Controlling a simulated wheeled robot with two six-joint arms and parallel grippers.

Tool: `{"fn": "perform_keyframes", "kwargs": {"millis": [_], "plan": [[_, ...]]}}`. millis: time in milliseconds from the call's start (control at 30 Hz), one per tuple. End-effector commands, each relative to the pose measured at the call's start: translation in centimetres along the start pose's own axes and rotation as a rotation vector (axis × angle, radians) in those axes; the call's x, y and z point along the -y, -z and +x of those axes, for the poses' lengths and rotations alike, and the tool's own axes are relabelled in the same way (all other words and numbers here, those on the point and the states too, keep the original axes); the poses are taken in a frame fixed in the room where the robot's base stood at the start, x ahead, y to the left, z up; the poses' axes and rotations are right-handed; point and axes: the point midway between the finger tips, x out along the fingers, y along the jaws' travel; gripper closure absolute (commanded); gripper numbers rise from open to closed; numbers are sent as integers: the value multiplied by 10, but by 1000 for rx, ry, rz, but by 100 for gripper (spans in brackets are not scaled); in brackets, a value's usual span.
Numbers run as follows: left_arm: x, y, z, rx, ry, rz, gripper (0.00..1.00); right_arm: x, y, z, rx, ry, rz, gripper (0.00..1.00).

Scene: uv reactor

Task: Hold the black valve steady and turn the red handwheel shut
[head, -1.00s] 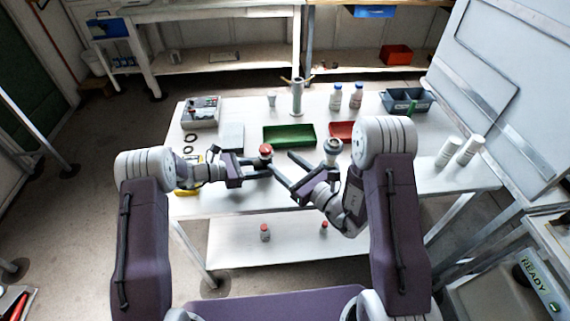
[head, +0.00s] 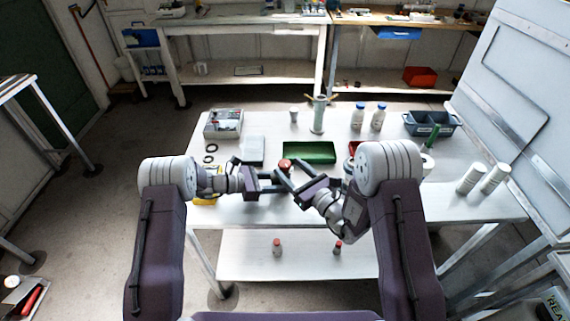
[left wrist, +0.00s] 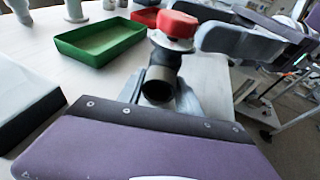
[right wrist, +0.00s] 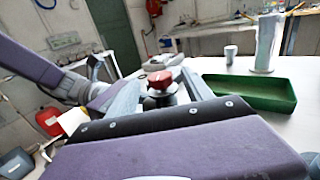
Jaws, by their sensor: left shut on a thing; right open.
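The black valve (left wrist: 160,82) stands between the fingers of my left gripper (left wrist: 162,92), which is shut on its body. The red handwheel (left wrist: 177,24) sits on top of the valve and also shows in the head view (head: 285,164). My right gripper (right wrist: 160,92) is open. In the right wrist view its fingers lie to the left and right of the handwheel (right wrist: 160,79), with visible gaps. In the head view my right gripper (head: 291,172) reaches in beside the valve from the right. The valve body is mostly hidden in the head view.
A green tray (head: 309,153) lies just behind the valve, with a red tray (head: 353,148) to its right. A grey-green column (head: 319,115), two blue-capped bottles (head: 368,117) and a blue-grey bin (head: 431,124) stand farther back. White cylinders (head: 482,179) stand at the right.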

Motion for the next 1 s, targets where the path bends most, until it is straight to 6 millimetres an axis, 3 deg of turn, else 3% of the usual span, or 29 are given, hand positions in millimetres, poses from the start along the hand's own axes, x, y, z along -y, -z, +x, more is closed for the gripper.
{"fn": "perform_keyframes", "kwargs": {"millis": [200,500,567,733,1000], "plan": [[0,0,0,0,0,0,82,0,0,29,1,0,0,41],[0,0,0,0,1,0,82,0,0,33,-1,0,1,41],[0,0,0,0,1,0,82,0,0,33,0,0,1,55],[0,0,0,0,1,0,82,0,0,33,0,0,1,100],[0,0,0,0,1,-1,82,-1,0,34,1,94,3,100]]}}
